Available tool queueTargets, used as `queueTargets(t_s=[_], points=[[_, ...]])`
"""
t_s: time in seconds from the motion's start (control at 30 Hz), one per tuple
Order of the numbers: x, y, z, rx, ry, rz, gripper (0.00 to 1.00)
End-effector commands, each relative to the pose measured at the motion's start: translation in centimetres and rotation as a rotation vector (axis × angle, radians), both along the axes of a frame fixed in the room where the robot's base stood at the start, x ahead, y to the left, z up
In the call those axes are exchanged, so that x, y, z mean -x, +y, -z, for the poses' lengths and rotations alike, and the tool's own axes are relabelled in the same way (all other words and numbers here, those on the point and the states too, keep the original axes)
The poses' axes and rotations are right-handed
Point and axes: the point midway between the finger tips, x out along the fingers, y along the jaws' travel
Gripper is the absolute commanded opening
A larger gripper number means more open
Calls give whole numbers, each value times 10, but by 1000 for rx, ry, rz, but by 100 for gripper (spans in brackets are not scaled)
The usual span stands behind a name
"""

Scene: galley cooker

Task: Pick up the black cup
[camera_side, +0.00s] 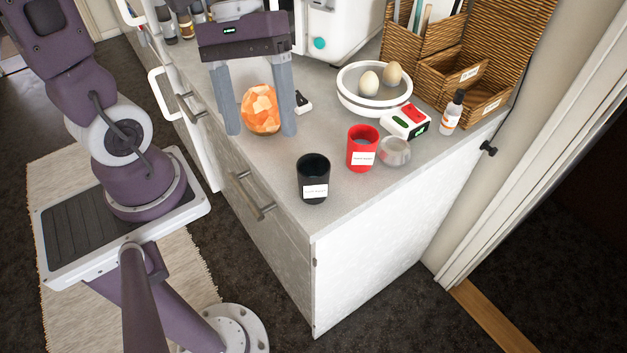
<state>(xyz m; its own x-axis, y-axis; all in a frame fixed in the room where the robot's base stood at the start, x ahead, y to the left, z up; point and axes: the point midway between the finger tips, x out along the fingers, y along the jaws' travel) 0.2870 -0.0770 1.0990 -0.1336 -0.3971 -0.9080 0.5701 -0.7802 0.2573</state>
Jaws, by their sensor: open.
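The black cup (313,179) stands upright near the front corner of the grey counter, with a white label on its side. My gripper (258,132) is open, pointing down over the counter to the left of the cup and farther back. Its two fingers appear on either side of an orange faceted ball (261,110); I cannot tell whether they touch it. The gripper is apart from the black cup.
A red cup (362,148) with a label stands right of the black cup, beside a small glass bowl (394,152). The counter's front edge is close to the black cup.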

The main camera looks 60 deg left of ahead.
Motion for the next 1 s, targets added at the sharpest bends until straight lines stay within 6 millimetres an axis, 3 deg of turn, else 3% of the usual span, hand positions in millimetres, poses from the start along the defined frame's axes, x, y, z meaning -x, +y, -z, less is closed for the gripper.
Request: queueTargets(t_s=[0.13, 0.33, 0.47, 0.77, 1.0], points=[[-35, -3, 27, 312, 365, -346, 73], [-70, 7, 50, 570, 610, -631, 73], [-75, 9, 63, 608, 645, -675, 73], [-74, 9, 134, 605, 643, -671, 73], [-70, -26, 147, 603, 644, -665, 73]])
